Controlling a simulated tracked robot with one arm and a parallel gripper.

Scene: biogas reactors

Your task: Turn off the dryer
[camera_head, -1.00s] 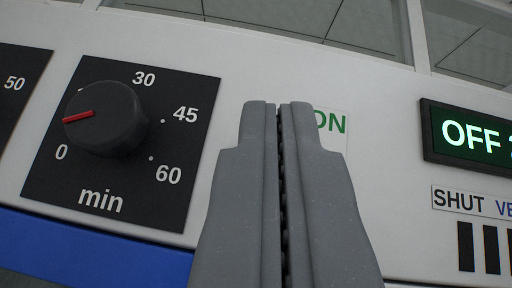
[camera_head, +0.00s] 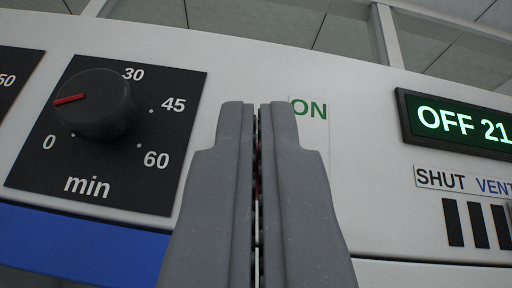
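The dryer's white front panel (camera_head: 360,185) fills the view. Its green-lit display (camera_head: 460,124) at the right reads "OFF 21", cut off by the picture edge. A green "ON" label (camera_head: 309,109) shows just right of my fingertips. My gripper (camera_head: 256,108) is in front of the panel, its two grey fingers together with only a thin slit between them. A little red and white shows through the slit; I cannot tell what the red is. The fingers hide the panel left of and below the label. I cannot tell whether they touch the panel.
At the left is a black timer dial (camera_head: 95,104) marked in minutes, its red pointer between 0 and 30. Below the display are a "SHUT VENT" label (camera_head: 463,181) and dark vent slots (camera_head: 478,223). A blue band (camera_head: 80,245) runs along the lower left.

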